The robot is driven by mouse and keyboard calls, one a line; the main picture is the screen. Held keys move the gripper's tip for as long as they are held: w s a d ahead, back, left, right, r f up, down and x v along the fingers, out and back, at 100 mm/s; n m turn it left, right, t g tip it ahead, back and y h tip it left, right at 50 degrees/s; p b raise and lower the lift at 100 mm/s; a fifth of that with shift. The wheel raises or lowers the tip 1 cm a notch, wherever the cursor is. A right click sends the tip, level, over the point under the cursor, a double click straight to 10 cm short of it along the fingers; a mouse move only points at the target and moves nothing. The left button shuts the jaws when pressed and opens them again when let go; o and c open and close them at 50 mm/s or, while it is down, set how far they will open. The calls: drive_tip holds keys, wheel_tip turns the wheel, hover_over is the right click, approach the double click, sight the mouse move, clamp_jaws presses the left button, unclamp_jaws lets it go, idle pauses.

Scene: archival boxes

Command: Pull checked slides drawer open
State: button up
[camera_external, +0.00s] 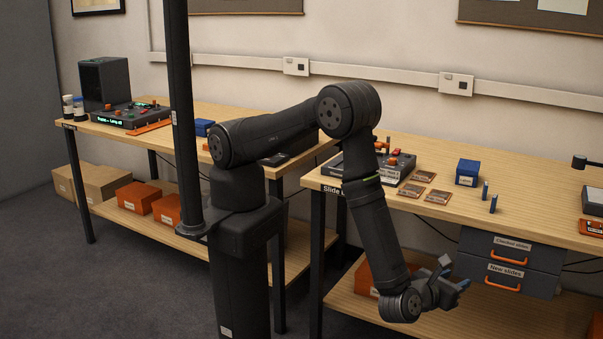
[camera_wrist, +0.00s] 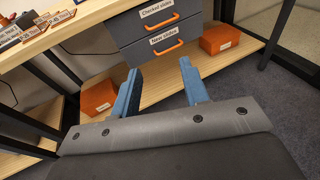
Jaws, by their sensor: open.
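The checked slides drawer (camera_external: 513,254) is a dark grey box front under the right bench, with a white label and an orange handle. It looks shut. It also shows in the wrist view (camera_wrist: 138,24), above the new slides drawer (camera_wrist: 150,47), which has its own label and orange handle. My gripper (camera_external: 455,276) is in front and to the left of the drawers in the external view. In the wrist view its two blue fingers (camera_wrist: 163,78) are apart with nothing between them. They point toward the drawers and are not touching either handle.
Orange boxes (camera_wrist: 98,97) and (camera_wrist: 220,39) sit on the lower shelf (camera_wrist: 180,72) on both sides below the drawers. The bench top (camera_external: 540,206) holds a blue box (camera_external: 467,173), slides and a device. A dark bench leg (camera_external: 317,265) stands left of my forearm.

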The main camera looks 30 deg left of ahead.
drive_tip(key=shift+w+a+f, duration=0.1)
drive_tip(key=shift+w+f, duration=0.05)
drive_tip(key=shift+f, duration=0.1)
drive_tip(key=shift+c, duration=0.7)
drive_tip(key=w+a+f+n+g+y, duration=0.3)
drive_tip(key=w+a+f+n+g, duration=0.15)
drive_tip(key=f+n, duration=0.4)
drive_tip(key=m+g+h, duration=0.6)
drive_tip(key=m+h, duration=0.6)
drive_tip(key=m, duration=1.8)
approach(498, 258)
drive_tip(key=shift+t, duration=0.25)
drive_tip(key=x, duration=0.9)
drive_tip(key=shift+d+f, duration=0.2)
drive_tip(key=shift+d, duration=0.15)
